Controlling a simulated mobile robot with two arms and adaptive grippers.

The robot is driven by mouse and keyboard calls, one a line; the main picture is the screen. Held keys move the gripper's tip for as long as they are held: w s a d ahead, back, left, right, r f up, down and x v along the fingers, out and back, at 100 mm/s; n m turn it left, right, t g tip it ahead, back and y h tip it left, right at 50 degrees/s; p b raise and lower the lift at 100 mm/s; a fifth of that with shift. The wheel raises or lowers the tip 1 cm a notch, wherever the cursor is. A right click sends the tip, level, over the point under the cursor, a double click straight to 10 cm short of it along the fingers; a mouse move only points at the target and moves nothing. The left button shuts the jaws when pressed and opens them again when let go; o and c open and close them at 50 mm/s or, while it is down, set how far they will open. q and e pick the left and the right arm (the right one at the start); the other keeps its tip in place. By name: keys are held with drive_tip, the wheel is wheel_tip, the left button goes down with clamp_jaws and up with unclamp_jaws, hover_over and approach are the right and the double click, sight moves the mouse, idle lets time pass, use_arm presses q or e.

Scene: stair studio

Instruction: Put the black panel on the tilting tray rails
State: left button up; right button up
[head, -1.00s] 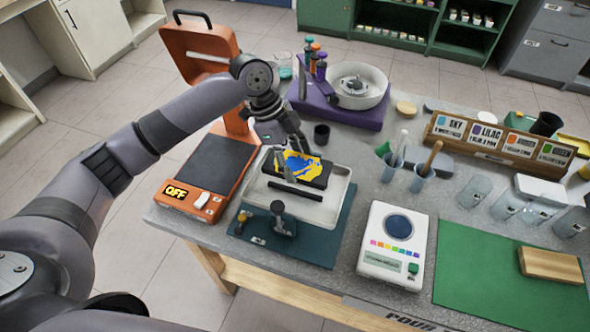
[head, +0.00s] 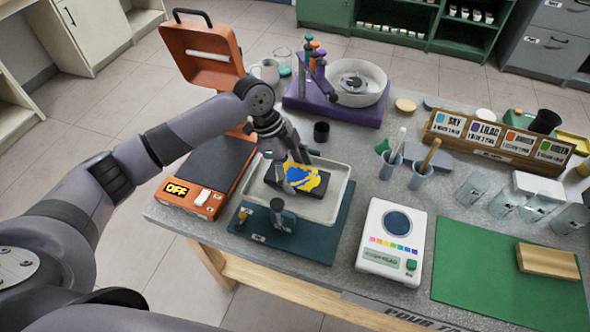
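The black panel (head: 322,185), with yellow and blue paint on top, lies flat, low over the pale tilting tray (head: 337,196). My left gripper (head: 292,176) comes down from behind and to the left, with one finger at the panel's near side and one at its far side. It appears shut on the panel. The tray's dark rails are hidden under the panel, so I cannot tell whether it touches them. The tray stands on a teal base (head: 320,240) with a dark knob (head: 280,213) in front. My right gripper is not in view.
An orange device (head: 205,180) with a raised lid stands left of the tray. A black cup (head: 321,131) and a purple wheel stand (head: 335,107) are behind. A white scale (head: 391,243) is at the right, beside a green mat (head: 480,270).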

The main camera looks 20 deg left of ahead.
use_arm(q)
drive_tip(key=shift+o, duration=0.8)
drive_tip(key=b+v, duration=0.2)
drive_tip(key=v, duration=1)
drive_tip(key=shift+r, duration=0.15)
